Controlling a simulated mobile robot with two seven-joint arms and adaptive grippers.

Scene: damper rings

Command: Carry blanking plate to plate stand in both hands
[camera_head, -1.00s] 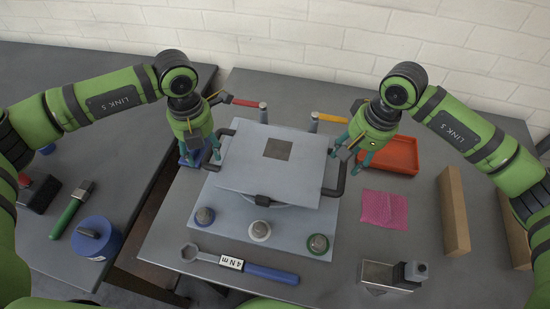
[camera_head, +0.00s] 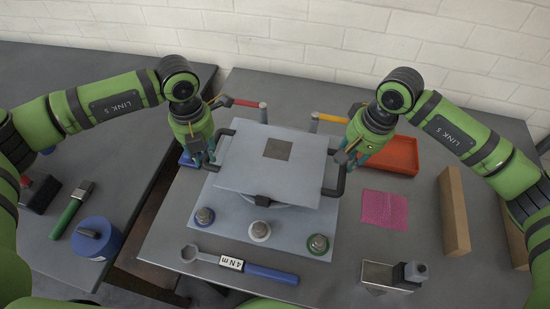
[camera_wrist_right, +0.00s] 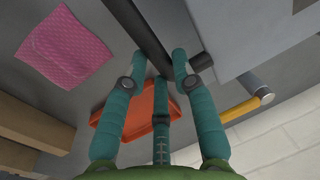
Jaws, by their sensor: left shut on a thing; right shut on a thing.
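The blanking plate (camera_head: 235,170) is a flat grey square with a darker patch and a black handle on each side. It lies over a round part on a larger pale base plate (camera_head: 285,240). My left gripper (camera_head: 211,161) is shut on the left handle (camera_head: 219,145). My right gripper (camera_head: 347,158) is shut on the right handle (camera_head: 338,188); in the right wrist view my right gripper's fingers (camera_wrist_right: 160,72) straddle the dark handle bar (camera_wrist_right: 152,38). I cannot tell which thing is the plate stand.
An orange tray (camera_head: 402,155), pink cloth (camera_head: 384,209), wooden block (camera_head: 453,212) and metal box (camera_head: 385,276) lie right. A blue-handled wrench (camera_head: 270,273) lies in front.

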